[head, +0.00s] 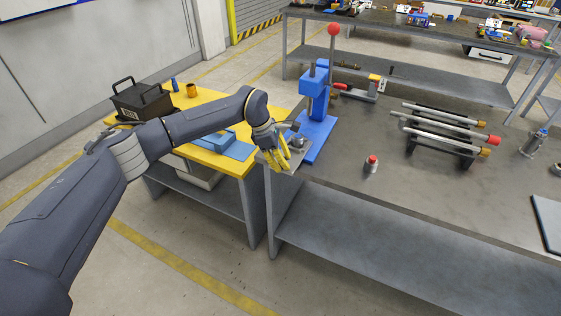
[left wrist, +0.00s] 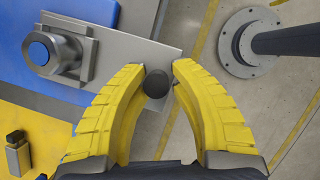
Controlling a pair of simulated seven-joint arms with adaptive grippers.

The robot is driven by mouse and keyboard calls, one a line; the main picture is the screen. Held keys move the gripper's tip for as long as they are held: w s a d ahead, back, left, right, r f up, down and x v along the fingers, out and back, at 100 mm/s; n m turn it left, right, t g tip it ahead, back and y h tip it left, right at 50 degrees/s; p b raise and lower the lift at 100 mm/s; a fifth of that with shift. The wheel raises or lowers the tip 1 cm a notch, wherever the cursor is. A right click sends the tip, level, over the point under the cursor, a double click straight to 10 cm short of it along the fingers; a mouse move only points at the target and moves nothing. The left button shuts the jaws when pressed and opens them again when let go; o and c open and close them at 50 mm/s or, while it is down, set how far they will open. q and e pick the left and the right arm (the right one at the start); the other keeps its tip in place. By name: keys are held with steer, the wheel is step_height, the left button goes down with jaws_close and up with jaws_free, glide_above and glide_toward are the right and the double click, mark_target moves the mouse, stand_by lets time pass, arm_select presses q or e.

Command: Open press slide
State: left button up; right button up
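The blue press (head: 314,98) stands at the left end of the grey workbench, with a red ball on its lever. Its grey slide plate (left wrist: 115,38) carries a metal part with a blue top (left wrist: 40,53) and a dark round knob (left wrist: 156,83) at its edge. My left gripper (head: 270,162) is at the bench's left edge, beside the slide. In the left wrist view its yellow fingers (left wrist: 158,66) stand on either side of the knob; a narrow gap shows on the right side, and contact on the left is unclear. My right gripper is out of view.
A yellow table (head: 215,110) with a black toolbox (head: 140,100) adjoins at left. On the workbench (head: 330,172) are a small red-topped part (head: 371,164), a rack of rods (head: 440,135) and a red-handled clamp (head: 362,90). The bench's front middle is mostly clear.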

arm_select(q)
steer(key=o, duration=0.5)
steer(key=v, duration=1.2)
steer(key=shift+d, duration=0.1)
